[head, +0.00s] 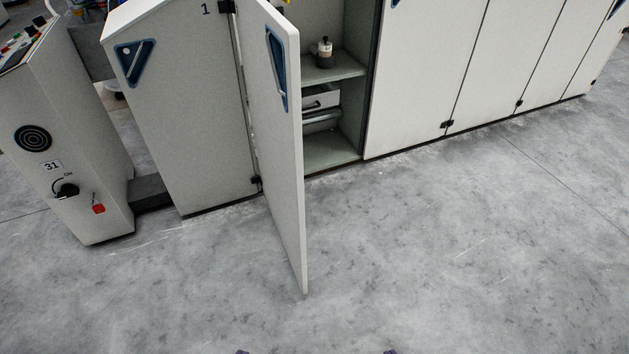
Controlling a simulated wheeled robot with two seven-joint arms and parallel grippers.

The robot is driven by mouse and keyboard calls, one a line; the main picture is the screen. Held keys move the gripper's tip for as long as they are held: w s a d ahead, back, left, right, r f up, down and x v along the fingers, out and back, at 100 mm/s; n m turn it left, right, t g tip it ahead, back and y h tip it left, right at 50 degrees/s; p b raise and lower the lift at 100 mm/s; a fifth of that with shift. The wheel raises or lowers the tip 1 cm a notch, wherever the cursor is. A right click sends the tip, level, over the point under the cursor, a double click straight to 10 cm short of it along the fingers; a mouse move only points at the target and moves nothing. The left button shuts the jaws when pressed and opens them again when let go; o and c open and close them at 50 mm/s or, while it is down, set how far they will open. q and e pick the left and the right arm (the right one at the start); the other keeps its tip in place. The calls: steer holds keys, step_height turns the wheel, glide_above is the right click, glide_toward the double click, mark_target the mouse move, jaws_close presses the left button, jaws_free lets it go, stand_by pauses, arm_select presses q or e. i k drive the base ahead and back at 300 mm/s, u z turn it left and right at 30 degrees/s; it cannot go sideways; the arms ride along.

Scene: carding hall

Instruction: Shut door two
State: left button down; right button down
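An open cabinet door (277,150), which I take to be door two, stands next to the panel marked 1. No number shows on it. It is hinged on its left side and swung out toward me. Its outer face, with a blue triangular handle recess (276,68), faces left. The opening to its right shows a shelf (336,70) and the cabinet floor (333,151). Neither gripper can be made out. Only two small dark tips show at the bottom edge, too little to identify.
A bottle-like container (324,54) stands on the shelf, with a light drawer-like box (322,100) below. Panel 1 (190,110) and the panels to the right (415,80) are shut. A control pedestal (75,150) stands at left. The concrete floor (430,250) in front is clear.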

mark_target(269, 45)
steer(key=z, duration=0.4)
steer(key=i, duration=1.2)
steer(key=u, duration=0.7)
